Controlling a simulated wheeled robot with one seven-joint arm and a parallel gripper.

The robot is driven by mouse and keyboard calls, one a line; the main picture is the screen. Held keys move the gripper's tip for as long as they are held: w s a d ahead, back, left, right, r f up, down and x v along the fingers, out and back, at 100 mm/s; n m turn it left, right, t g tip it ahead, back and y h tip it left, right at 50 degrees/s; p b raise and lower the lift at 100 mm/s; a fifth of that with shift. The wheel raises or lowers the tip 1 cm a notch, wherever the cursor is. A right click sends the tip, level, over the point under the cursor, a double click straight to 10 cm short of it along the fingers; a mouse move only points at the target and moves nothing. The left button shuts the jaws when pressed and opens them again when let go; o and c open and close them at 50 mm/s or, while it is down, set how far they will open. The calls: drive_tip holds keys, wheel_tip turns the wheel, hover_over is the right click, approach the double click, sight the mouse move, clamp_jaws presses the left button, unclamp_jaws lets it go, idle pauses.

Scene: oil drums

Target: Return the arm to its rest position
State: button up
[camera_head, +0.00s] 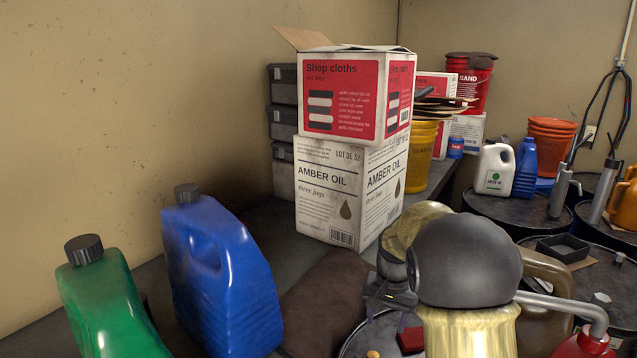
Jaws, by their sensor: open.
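My arm rises at the lower right of the head view, with a dark grey rounded joint and cream-coloured links close to the camera. My gripper (384,300) is the small dark part just left of that joint. It is open, and I see nothing held between its fingers. It is over the near edge of a drum top, but its height above it cannot be told. Much of the hand is hidden behind my own arm.
A blue jug (222,275) and a green jug (108,310) stand at the left. An Amber Oil box (335,190) carries a Shop cloths box (345,95). Dark drums (510,212) holding jugs and tools fill the right. A brown cloth (325,300) lies left of my gripper.

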drive_tip(key=s+f+n+t, duration=0.2)
drive_tip(key=s+n, duration=0.2)
drive_tip(key=s, duration=1.6)
drive_tip(key=shift+a+f+n, duration=0.35)
drive_tip(key=shift+f+n, duration=0.05)
drive_tip(key=shift+s, duration=0.1)
